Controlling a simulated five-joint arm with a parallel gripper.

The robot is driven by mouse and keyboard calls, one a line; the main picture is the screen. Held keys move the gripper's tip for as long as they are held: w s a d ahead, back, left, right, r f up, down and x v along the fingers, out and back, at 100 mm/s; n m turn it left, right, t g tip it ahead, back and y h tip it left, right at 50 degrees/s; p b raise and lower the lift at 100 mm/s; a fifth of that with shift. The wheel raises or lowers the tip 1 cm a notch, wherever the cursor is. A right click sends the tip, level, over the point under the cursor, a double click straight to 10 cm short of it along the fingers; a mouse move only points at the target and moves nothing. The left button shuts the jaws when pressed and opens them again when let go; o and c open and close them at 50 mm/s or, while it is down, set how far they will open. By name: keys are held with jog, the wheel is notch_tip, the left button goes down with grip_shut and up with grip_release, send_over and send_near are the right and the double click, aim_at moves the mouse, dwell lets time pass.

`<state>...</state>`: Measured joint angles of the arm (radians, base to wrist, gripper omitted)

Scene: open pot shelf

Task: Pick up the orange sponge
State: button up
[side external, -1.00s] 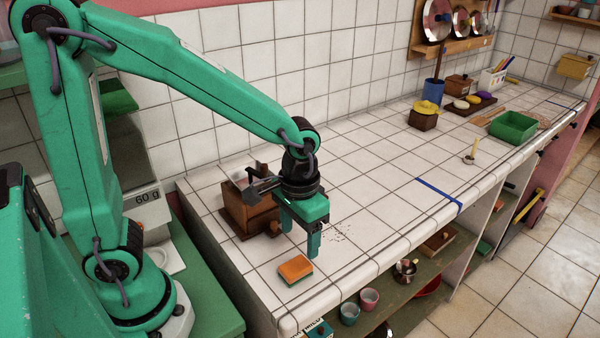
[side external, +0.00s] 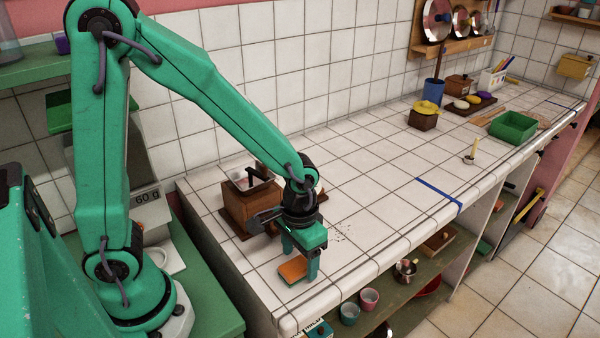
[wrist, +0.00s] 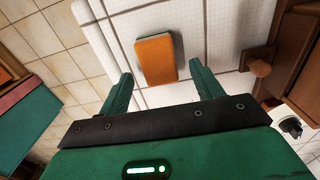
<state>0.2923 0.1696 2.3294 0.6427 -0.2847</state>
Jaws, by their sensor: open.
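The orange sponge (side external: 292,271) lies flat on the white tiled counter near its front left corner. It also shows in the wrist view (wrist: 156,57), just ahead of the fingertips and lined up with the gap between them. My gripper (side external: 300,264) is open and empty, pointing down right at the sponge. In the side view one finger overlaps the sponge's right end. In the wrist view the two fingers (wrist: 160,72) stand apart on either side of its near end. I cannot tell whether a finger touches it.
A wooden grinder box (side external: 248,207) stands close behind my gripper. A blue tape strip (side external: 438,193) and a candle holder (side external: 469,159) are farther right, with clear counter between. A shelf with cups (side external: 369,299) lies below the front edge.

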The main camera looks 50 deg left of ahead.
jog(key=shift+f, duration=0.45)
jog(key=c, duration=1)
